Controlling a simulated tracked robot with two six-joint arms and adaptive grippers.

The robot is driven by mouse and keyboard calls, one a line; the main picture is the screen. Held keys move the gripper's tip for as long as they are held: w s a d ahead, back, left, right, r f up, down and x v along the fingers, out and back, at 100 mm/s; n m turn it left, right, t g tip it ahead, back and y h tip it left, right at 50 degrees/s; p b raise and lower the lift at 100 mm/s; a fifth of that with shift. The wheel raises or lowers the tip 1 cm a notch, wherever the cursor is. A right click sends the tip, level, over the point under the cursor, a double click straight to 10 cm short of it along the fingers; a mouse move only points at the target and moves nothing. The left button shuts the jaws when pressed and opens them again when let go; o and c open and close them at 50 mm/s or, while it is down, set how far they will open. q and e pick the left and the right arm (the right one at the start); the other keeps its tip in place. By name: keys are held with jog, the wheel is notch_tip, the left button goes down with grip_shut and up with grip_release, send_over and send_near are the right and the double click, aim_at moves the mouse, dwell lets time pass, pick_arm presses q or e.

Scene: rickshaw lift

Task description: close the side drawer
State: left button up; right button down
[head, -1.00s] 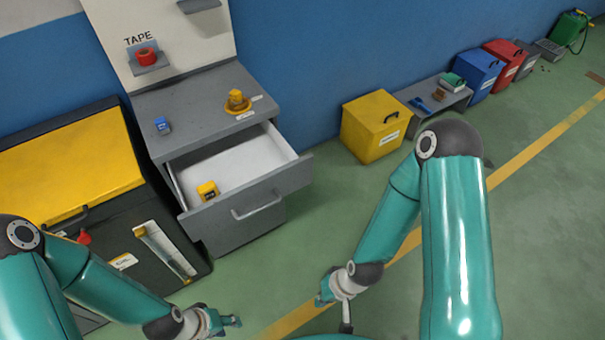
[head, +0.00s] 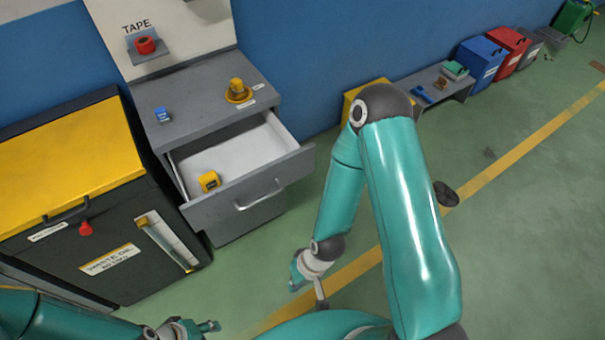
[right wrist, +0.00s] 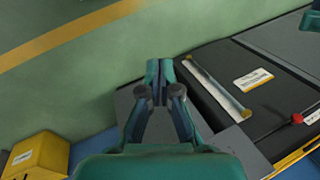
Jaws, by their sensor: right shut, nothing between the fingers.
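The grey side drawer (head: 250,202) is pulled out of the grey cabinet (head: 205,92) in the head view. Its white inside shows, with a yellow tape measure (head: 209,181) in it, and a bar handle is on its front. My right gripper (head: 297,277) is in front of the drawer, low and to the right, apart from it. In the right wrist view its fingers (right wrist: 159,72) are together and empty, with part of a grey surface behind them. My left gripper (head: 207,326) is at the bottom edge, too small to tell its jaws.
A black waste oil bin (head: 110,230) with a yellow lid stands left of the cabinet. On the cabinet top are a blue item (head: 162,115) and a yellow item (head: 238,90). A low bench (head: 450,88) stands along the wall. Green floor (head: 245,280) is clear before the drawer.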

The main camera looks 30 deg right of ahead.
jog(key=w+d+f+m+t+b, duration=0.25)
jog(key=w+d+m+b, duration=0.2)
jog(key=w+b, duration=0.4)
jog(key=m+t+h+b, duration=0.3)
jog(key=m+t+b, duration=0.85)
jog(key=b, duration=1.35)
send_near(300, 169)
jog(key=x, duration=0.5)
jog(key=shift+w+a+f+b, duration=0.15)
jog(key=shift+w+a+b, duration=0.15)
jog(key=shift+w, duration=0.6)
jog(key=shift+w+d, duration=0.1)
jog(key=shift+d, duration=0.05)
